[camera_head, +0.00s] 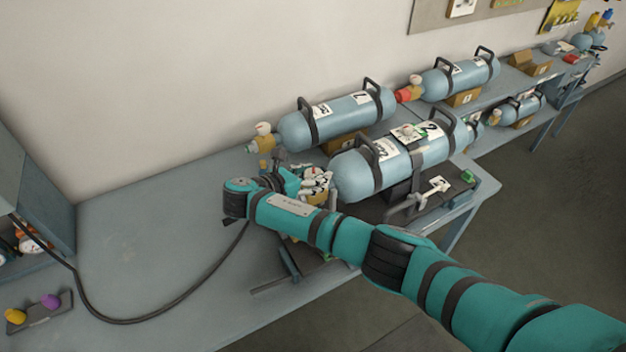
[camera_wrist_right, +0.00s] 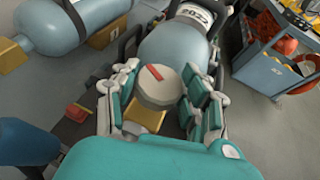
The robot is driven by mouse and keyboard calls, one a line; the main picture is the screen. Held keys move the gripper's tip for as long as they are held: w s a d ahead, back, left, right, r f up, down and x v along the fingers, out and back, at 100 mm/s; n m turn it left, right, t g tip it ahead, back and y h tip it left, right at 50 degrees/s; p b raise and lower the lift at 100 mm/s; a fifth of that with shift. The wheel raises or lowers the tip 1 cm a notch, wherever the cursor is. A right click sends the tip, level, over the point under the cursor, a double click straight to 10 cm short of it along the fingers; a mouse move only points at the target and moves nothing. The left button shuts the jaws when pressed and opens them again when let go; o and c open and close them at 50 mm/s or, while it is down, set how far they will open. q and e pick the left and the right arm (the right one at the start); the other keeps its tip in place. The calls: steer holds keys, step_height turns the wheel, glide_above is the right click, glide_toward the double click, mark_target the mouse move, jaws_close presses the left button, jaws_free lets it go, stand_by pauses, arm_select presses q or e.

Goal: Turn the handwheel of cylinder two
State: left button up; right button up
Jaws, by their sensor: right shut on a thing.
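Cylinder two (camera_head: 352,178) is a light blue tank with black handles and a "2" label. It lies on its side in a dark cradle at the table's front right. Its handwheel (camera_wrist_right: 158,86), a pale round knob with a red stripe, is at the valve end; a yellow valve part shows below it in the wrist view. My right gripper (camera_head: 311,184) is at this end, and its grey and teal fingers (camera_wrist_right: 160,98) are shut on the handwheel from both sides. My left gripper is out of view.
Another blue cylinder (camera_head: 350,112) lies behind, near the wall, its yellow valve facing left. More cylinders (camera_head: 462,76) lie to the right. A black hose (camera_head: 165,312) curves across the table. The table's left-middle surface (camera_head: 140,235) is otherwise clear. A blue cart (camera_wrist_right: 270,70) shows in the wrist view.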

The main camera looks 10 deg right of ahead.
steer(key=shift+w+f+m+g+h+b, duration=0.1)
steer(key=shift+m+g+h+b, duration=0.6)
steer(key=shift+m+g+b, duration=0.4)
steer(key=shift+r+m+g+h+b, duration=0.3)
steer(key=shift+m+g+b, duration=0.3)
steer(key=shift+b, duration=0.35)
steer(key=o, duration=1.2)
steer(key=shift+d, duration=0.15)
steer(key=shift+f, duration=0.1)
